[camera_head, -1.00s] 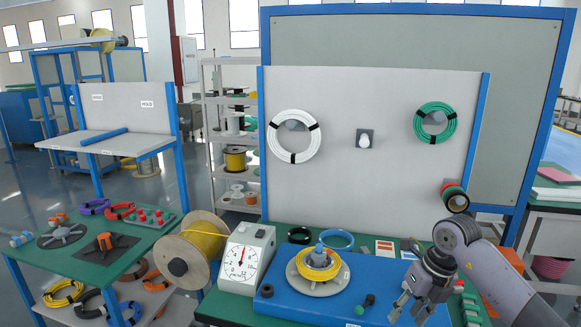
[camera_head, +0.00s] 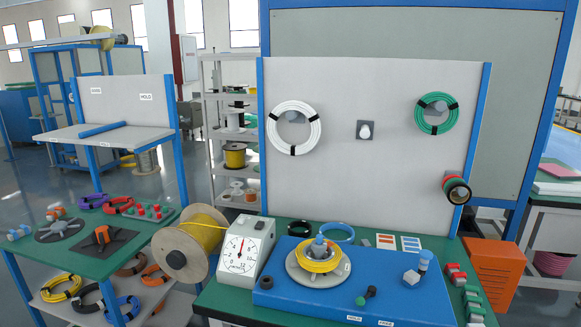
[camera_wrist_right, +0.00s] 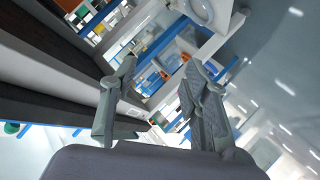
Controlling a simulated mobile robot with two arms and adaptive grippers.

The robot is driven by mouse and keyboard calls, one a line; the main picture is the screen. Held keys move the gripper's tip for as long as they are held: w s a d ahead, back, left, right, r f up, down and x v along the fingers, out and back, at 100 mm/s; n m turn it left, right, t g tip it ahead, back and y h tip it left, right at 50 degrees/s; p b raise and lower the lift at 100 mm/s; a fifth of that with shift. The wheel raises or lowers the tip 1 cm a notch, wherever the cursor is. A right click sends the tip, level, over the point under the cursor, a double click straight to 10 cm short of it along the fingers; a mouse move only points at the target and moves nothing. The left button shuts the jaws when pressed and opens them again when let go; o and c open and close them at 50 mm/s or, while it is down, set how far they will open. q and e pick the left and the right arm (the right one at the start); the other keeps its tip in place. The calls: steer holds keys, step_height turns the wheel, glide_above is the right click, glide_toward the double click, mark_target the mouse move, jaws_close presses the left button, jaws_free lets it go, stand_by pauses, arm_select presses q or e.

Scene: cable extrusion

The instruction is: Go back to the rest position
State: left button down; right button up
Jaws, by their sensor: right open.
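My right gripper (camera_wrist_right: 160,105) shows only in the right wrist view, with its two fingers spread apart and nothing between them. It is out of the head view. My left gripper is in neither view. In the head view a yellow cable coil (camera_head: 319,257) sits on the round grey turntable (camera_head: 338,281) of the blue platform (camera_head: 290,300). A white and blue piece (camera_head: 413,275) stands on the platform's right part. A dark and green knob (camera_head: 366,296) is near the platform's front.
A dial gauge (camera_head: 240,252) and a large wooden spool (camera_head: 178,256) stand left of the platform. White (camera_head: 274,139) and green (camera_head: 424,119) coils hang on the upright board (camera_head: 370,190). An orange bin (camera_head: 494,270) is at the right. The space above the platform is clear.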

steer(key=s+d+f+m+g+h, duration=0.2)
steer(key=s+d+f+m+h, duration=0.15)
steer(key=s+f, duration=0.65)
steer(key=s+f+m+g, duration=0.2)
steer(key=s+f+g, duration=0.1)
steer(key=s, duration=0.8)
steer(key=s+f+m+g+h, duration=0.1)
steer(key=s+f+m+g, duration=0.1)
steer(key=s+f, duration=0.4)
steer(key=s+f+m+g+h+b, duration=0.1)
steer(key=s+f+g, duration=0.3)
steer(key=s, duration=1.2)
steer(key=shift+d+f+m, duration=0.15)
steer(key=shift+f+m, duration=0.05)
steer(key=shift+m, duration=0.65)
steer(key=shift+s, duration=0.1)
